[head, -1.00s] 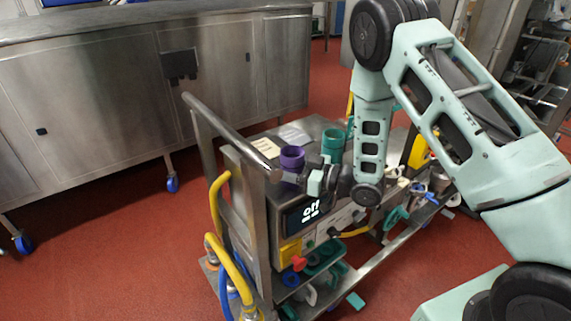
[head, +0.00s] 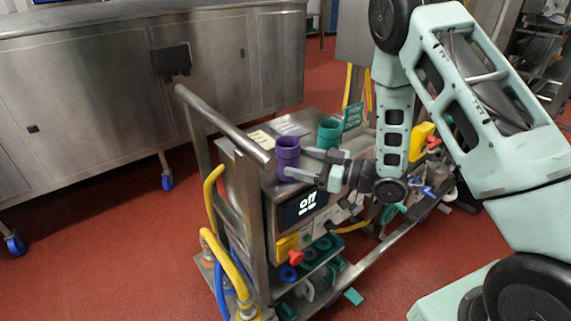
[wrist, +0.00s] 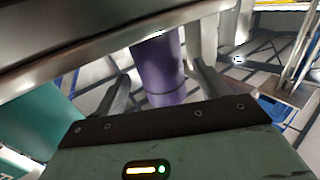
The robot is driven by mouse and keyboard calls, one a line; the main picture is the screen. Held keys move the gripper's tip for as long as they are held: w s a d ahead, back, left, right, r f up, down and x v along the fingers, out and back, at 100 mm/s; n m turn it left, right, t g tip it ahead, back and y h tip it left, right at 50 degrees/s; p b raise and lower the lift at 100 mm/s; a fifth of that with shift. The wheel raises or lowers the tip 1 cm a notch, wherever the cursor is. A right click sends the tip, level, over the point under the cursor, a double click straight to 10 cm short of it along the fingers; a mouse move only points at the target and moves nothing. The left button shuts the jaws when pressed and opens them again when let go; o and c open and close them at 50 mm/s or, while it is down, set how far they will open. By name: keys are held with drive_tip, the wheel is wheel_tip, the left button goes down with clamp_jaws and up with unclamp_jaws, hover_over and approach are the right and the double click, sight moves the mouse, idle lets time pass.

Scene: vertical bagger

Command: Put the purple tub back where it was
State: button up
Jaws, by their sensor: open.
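The purple tub (head: 287,153) stands upright on top of the steel machine, near its left end by the handle rail. In the wrist view the purple tub (wrist: 162,72) shows ahead, in line with the gap between the fingers. My gripper (head: 302,163) is open just right of the tub, its fingers pointing at it, one toward the back and one toward the front. I cannot tell whether the fingers touch the tub. In the wrist view my gripper (wrist: 161,82) has one finger on each side of it.
A teal tub (head: 329,133) stands close behind my gripper on the machine top (head: 309,120). The metal handle rail (head: 222,127) runs along the left. A screen reading "off" (head: 306,203) is on the front. Coloured parts lie on the lower shelf (head: 325,259).

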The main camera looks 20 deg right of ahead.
drive_tip(key=b+v, duration=0.2)
drive_tip(key=v, duration=0.4)
drive_tip(key=shift+d, duration=0.2)
drive_tip(key=shift+s, duration=0.2)
